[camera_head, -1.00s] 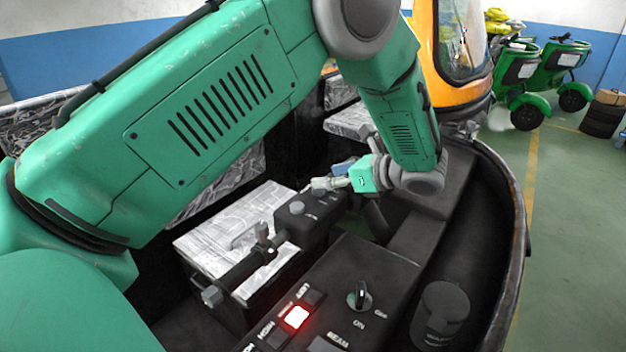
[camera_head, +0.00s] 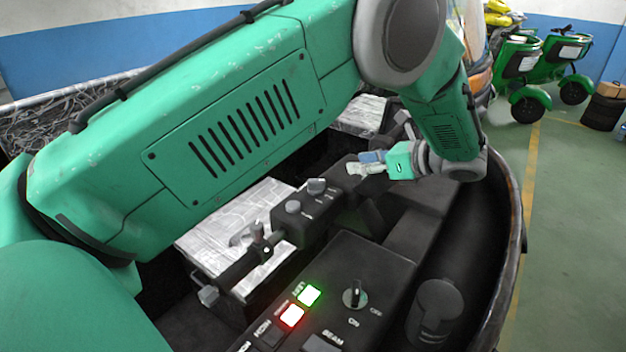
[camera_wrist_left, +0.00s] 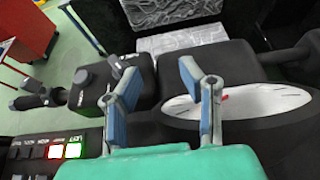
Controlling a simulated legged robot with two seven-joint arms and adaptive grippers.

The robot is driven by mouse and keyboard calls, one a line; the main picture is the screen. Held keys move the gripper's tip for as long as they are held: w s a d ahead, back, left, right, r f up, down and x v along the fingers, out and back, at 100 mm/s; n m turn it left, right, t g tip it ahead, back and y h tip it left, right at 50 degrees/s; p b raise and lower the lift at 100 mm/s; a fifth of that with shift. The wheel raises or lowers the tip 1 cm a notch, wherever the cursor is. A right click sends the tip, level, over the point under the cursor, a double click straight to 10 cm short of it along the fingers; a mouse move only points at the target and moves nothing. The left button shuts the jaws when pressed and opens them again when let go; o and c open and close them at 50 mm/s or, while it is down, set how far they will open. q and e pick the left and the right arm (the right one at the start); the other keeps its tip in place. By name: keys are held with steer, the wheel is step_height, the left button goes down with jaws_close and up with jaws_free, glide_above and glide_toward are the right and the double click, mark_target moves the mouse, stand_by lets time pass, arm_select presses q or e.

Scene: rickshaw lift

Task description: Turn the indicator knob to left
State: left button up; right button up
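The dark handlebar control box (camera_head: 308,212) carries a grey knob (camera_head: 317,186) near its far end and a round grey button (camera_head: 293,207) nearer. I take the far one as the indicator knob; its exact pointing is too small to tell. In the left wrist view the box (camera_wrist_left: 108,98) lies left of the fingers, with the grey knob (camera_wrist_left: 115,66) on its top. My left gripper (camera_head: 356,169) is beyond and right of the knob, apart from it. In the left wrist view its blue-sided fingers (camera_wrist_left: 160,78) are spread with nothing between them. My right gripper is not in view.
The dark dashboard panel (camera_head: 375,262) has a lit green button (camera_head: 309,294) by the "LEFT" label, a lit red button (camera_head: 291,315) and a key switch (camera_head: 354,293). An oval white dial (camera_wrist_left: 240,103) is close under the right finger. A dark rim curves along the right.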

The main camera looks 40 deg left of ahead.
arm_select(q)
steer(key=w+v, duration=0.1)
steer(key=v, duration=1.5)
steer(key=shift+w+p, duration=0.3)
steer(key=shift+w, duration=0.05)
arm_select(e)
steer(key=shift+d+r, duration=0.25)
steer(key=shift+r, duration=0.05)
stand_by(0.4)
